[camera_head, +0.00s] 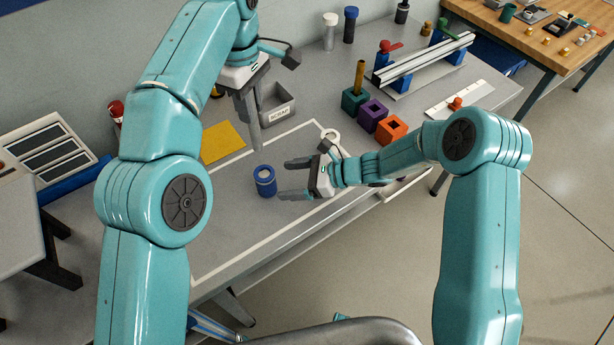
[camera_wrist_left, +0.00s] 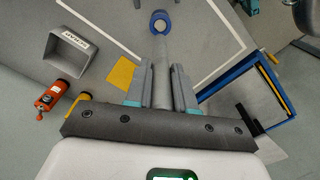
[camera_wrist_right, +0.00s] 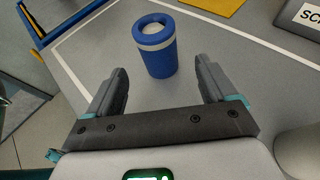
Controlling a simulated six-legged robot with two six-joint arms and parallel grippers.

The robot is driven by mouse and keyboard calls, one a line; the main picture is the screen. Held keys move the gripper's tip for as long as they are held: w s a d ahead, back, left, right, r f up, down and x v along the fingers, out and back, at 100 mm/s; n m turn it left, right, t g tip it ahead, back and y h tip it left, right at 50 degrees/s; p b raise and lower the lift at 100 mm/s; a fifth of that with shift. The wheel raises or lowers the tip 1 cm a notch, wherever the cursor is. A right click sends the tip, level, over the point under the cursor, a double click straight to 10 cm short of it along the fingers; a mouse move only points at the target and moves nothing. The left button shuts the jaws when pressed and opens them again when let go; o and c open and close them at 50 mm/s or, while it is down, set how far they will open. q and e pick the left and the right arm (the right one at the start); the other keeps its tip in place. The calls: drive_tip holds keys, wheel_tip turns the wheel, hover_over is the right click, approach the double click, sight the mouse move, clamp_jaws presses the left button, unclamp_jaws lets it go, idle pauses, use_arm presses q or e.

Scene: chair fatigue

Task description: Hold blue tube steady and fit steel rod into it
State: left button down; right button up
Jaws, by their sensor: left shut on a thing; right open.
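The blue tube (camera_head: 265,185) stands upright on the grey table, with a white band near its top. It also shows in the right wrist view (camera_wrist_right: 159,58), with a pale round area in its top. My left gripper (camera_head: 252,98) is shut on the steel rod (camera_head: 256,135), which points down with its lower end above the tube, apart from it. In the left wrist view the rod (camera_wrist_left: 161,65) runs from between the fingers toward the tube (camera_wrist_left: 161,19). My right gripper (camera_head: 286,179) is open, its fingers pointing toward the tube, which stands just beyond the fingertips.
A yellow mat (camera_head: 222,143) and a grey labelled bin (camera_head: 276,105) lie behind the tube. Teal, purple and orange blocks (camera_head: 391,130) stand to the right. A metal rail fixture (camera_head: 425,60) is at the back. White lines mark a mostly bare table area.

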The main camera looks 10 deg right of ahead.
sight(266, 183)
drive_tip(key=x, duration=0.6)
drive_tip(key=shift+s+a, duration=0.1)
drive_tip(key=shift+w+a+f, duration=0.3)
drive_tip(key=shift+a+f, duration=0.05)
drive_tip(key=shift+a, duration=0.2)
drive_tip(key=shift+s, duration=0.1)
drive_tip(key=c, duration=1.1)
